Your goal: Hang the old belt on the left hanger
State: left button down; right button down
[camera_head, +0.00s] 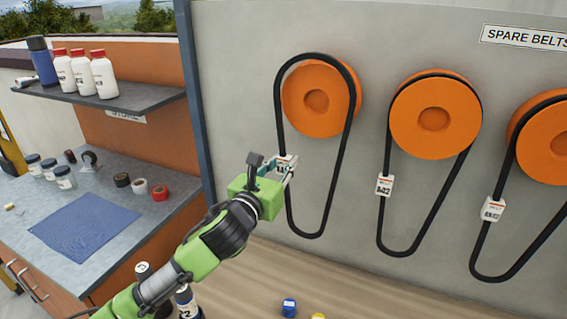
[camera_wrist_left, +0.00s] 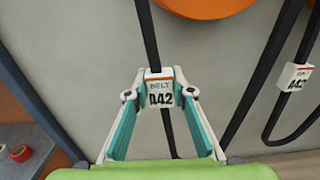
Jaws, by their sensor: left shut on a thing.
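A black belt (camera_head: 346,150) with a white tag reading A42 (camera_wrist_left: 160,92) hangs in a long loop at the left orange hanger (camera_head: 312,93). Its top arcs along the hanger's upper rim, and its left strand stands a little apart from the hanger's left edge. I cannot tell how deep it sits on the rim. My left gripper (camera_head: 287,172) is shut on the belt at its tag, below the hanger; the wrist view shows the tag between the fingertips (camera_wrist_left: 160,95). The belt's lower bend hangs free. My right gripper is not in view.
Two more orange hangers (camera_head: 433,118) (camera_head: 548,138) to the right hold tagged belts. A SPARE BELTS sign (camera_head: 525,37) is above. At left are a shelf (camera_head: 130,97) with bottles and a bench with a blue cloth (camera_head: 85,228), tape rolls and jars. A blue-capped item (camera_head: 289,307) is low in front.

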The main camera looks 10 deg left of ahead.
pick_arm(q)
jog(key=shift+r+p, duration=0.1)
jog(key=shift+p, duration=0.25)
dwell(0.3)
dwell(0.7)
jog(key=shift+w, duration=0.3)
jog(key=shift+w+d+p, duration=0.2)
jog(key=shift+w+d, duration=0.05)
jog(key=shift+w, duration=0.65)
jog(key=shift+w+d+p, duration=0.15)
jog(key=shift+w+d, duration=0.05)
jog(key=shift+w, duration=0.85)
jog(key=shift+p, duration=0.35)
dwell(0.3)
jog(key=shift+f+b, duration=0.35)
jog(key=shift+f, duration=0.25)
dwell(0.6)
jog(key=shift+f, duration=0.45)
